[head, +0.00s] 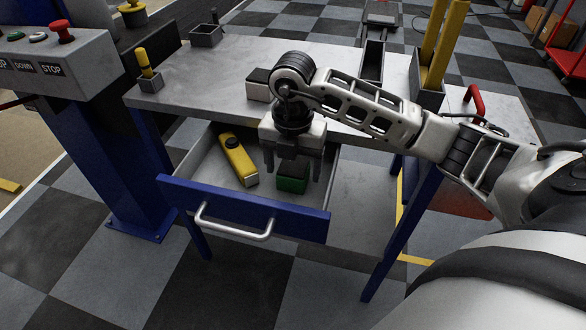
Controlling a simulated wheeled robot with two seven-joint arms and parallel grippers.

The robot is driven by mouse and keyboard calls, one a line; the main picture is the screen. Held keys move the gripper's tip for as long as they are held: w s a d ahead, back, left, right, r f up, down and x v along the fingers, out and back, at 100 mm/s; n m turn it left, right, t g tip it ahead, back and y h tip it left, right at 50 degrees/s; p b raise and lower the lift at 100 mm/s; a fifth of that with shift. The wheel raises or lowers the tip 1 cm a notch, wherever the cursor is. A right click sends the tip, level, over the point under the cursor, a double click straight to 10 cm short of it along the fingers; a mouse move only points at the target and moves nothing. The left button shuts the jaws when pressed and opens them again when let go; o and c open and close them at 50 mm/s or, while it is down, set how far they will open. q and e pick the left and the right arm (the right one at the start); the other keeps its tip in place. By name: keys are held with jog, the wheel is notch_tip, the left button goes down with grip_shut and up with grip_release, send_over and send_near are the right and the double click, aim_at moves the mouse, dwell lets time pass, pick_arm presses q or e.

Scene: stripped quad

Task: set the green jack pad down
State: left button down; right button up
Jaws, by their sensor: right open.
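The green jack pad (291,183) is a small green block with a dark top, lying in the open drawer (215,152) under the table. My right gripper (292,170) points down over the pad with its fingers apart, one to each side of it in this view. The fingers overlap the pad in the picture, so I cannot tell whether they touch it. My left gripper does not show.
A yellow tool (238,160) lies in the drawer left of the pad. The drawer's blue front (240,213) has a metal handle. The grey tabletop (215,85) holds a small block (258,84) behind my wrist. A control box (55,65) stands at left.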

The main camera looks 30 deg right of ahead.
aim_at(293, 168)
pick_arm(q)
jog(key=shift+p, duration=0.55)
pick_arm(e)
notch_tip(293, 168, up, 10)
jog(key=shift+r, duration=0.25)
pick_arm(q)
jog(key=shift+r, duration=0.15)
pick_arm(e)
jog(key=shift+s+f, duration=0.1)
